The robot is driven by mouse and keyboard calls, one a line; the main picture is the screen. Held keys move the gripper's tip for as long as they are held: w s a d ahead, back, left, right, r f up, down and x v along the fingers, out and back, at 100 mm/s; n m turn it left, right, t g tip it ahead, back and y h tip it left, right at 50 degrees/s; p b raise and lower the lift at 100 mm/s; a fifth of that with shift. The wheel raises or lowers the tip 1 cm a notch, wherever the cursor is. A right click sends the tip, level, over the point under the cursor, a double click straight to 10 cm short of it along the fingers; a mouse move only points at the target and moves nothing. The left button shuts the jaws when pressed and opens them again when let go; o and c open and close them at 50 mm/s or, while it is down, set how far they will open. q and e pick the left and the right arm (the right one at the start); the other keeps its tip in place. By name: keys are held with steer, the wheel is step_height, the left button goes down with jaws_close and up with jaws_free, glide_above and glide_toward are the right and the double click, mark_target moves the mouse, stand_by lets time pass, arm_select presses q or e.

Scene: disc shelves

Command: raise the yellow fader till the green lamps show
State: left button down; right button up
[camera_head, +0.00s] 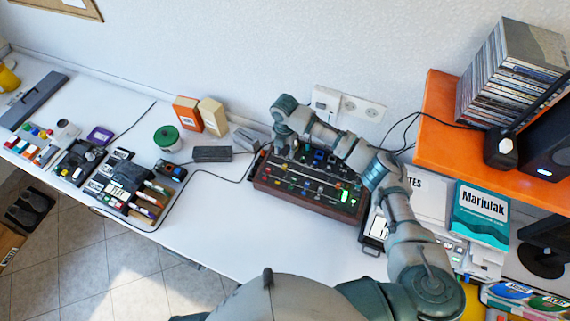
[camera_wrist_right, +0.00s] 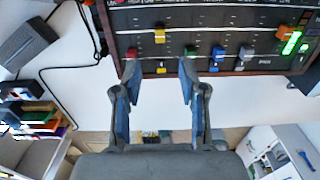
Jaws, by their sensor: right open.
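The dark mixing panel with brown sides (camera_head: 307,192) lies on the white desk and fills the top of the right wrist view (camera_wrist_right: 205,18). My right gripper (camera_wrist_right: 158,82) is open and empty at the panel's near edge. A small yellow fader cap (camera_wrist_right: 161,70) shows between its fingertips; I cannot tell whether they touch it. An orange-yellow cap (camera_wrist_right: 159,34) sits farther up the panel. Green lamps (camera_wrist_right: 292,42) are lit at the panel's right, also in the head view (camera_head: 345,196). In the head view my right arm hides part of the panel. My left gripper is out of view.
Red (camera_wrist_right: 131,53), green (camera_wrist_right: 190,51) and blue (camera_wrist_right: 218,53) caps stand close to the fingertips. A green-lidded pot (camera_head: 166,138) and grey box (camera_head: 212,154) lie left of the panel. An orange shelf (camera_head: 440,110) stands right. The desk before the panel is clear.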

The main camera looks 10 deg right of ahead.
mark_target(285, 166)
step_height(285, 166, down, 10)
steer(key=shift+f, duration=0.2)
jaws_close()
